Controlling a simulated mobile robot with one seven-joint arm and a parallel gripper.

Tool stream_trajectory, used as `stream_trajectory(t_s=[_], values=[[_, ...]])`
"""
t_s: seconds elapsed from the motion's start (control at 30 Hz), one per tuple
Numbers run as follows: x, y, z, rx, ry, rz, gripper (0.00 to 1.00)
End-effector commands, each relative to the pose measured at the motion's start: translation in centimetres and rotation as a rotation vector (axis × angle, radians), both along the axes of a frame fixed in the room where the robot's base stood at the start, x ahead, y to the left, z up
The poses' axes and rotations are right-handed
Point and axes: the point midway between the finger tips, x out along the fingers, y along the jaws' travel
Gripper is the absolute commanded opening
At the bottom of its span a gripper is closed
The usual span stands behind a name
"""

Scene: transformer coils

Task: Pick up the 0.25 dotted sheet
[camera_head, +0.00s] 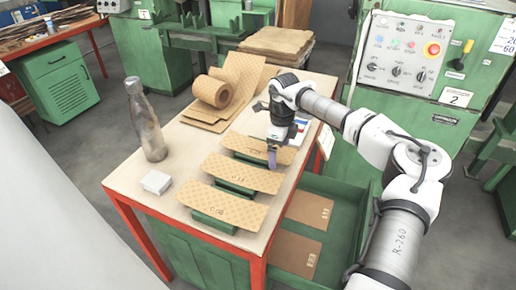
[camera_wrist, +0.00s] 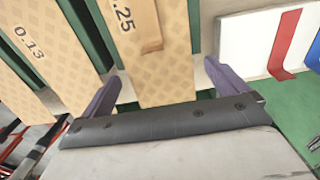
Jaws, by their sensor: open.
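The 0.25 dotted sheet (camera_head: 238,143) is a tan strip with a diamond pattern, lying on a green stand at the back of the row of three. In the wrist view the sheet (camera_wrist: 168,78) carries a partly cut-off ".25" label. My gripper (camera_head: 272,157) is at the sheet's right part in the head view. In the wrist view my gripper (camera_wrist: 164,75) is open, with one purple finger on each side of the sheet's end. I cannot tell whether either finger touches it.
The 0.13 sheet (camera_head: 243,174) lies in front, then another sheet (camera_head: 221,206). A bottle (camera_head: 146,125), a white box (camera_head: 156,182) and a tan roll (camera_head: 212,91) share the table. An open green drawer (camera_head: 345,205) holds two tan pieces.

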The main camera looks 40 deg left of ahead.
Motion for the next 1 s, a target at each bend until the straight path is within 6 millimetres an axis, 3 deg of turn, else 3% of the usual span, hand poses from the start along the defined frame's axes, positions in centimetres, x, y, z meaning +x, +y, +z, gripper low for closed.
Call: stream_trajectory(t_s=[0.27, 0.63, 1.0], values=[[-0.01, 0.01, -0.07, 0.000, 0.000, 0.000, 0.98], [-0.01, 0.01, -0.06, 0.000, 0.000, 0.000, 0.52], [0.00, 0.01, 0.27, 0.000, 0.000, 0.000, 0.51]])
